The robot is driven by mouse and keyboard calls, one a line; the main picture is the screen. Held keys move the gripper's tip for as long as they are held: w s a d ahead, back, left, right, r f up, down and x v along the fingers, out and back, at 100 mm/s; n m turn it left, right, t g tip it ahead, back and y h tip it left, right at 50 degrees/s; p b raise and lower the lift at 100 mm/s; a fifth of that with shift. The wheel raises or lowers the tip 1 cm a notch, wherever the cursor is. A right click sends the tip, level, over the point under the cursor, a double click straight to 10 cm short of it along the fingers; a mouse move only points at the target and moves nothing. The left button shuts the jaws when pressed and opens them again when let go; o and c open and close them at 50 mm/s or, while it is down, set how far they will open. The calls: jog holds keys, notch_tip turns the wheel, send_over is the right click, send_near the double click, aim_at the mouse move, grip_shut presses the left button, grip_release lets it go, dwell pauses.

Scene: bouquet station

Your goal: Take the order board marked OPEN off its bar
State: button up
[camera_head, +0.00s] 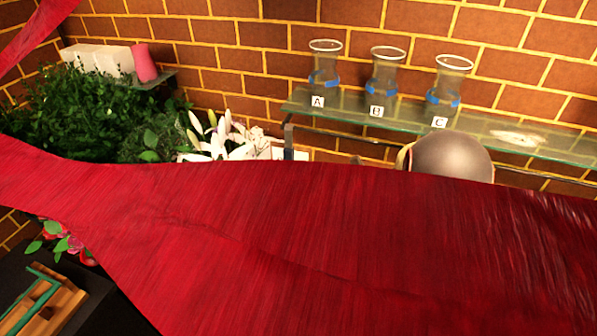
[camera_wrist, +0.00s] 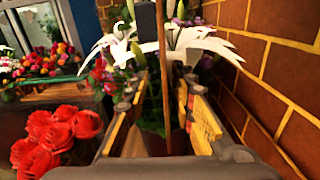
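I cannot make out the OPEN lettering in either view, so I cannot place the order board for certain. A small white panel (camera_head: 290,153) beside the lilies in the head view is mostly hidden; I cannot tell what it is. A dark rail (camera_head: 345,137) runs under the glass shelf. In the wrist view my gripper (camera_wrist: 165,90) is open, its fingers apart on both sides. A thin upright brown strip (camera_wrist: 163,75) shows between them; I cannot tell whether it is a thing edge-on, and no finger visibly touches it.
White lilies (camera_wrist: 190,45) stand just beyond my fingers. A brick wall (camera_wrist: 285,60) is close on the right, red roses (camera_wrist: 55,135) on the left. Glass vases A (camera_head: 323,68), B (camera_head: 385,75) and C (camera_head: 447,85) stand on the shelf (camera_head: 515,135). A large red surface blocks the head view's foreground.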

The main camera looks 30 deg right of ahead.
jog(key=shift+c, duration=0.5)
grip_shut()
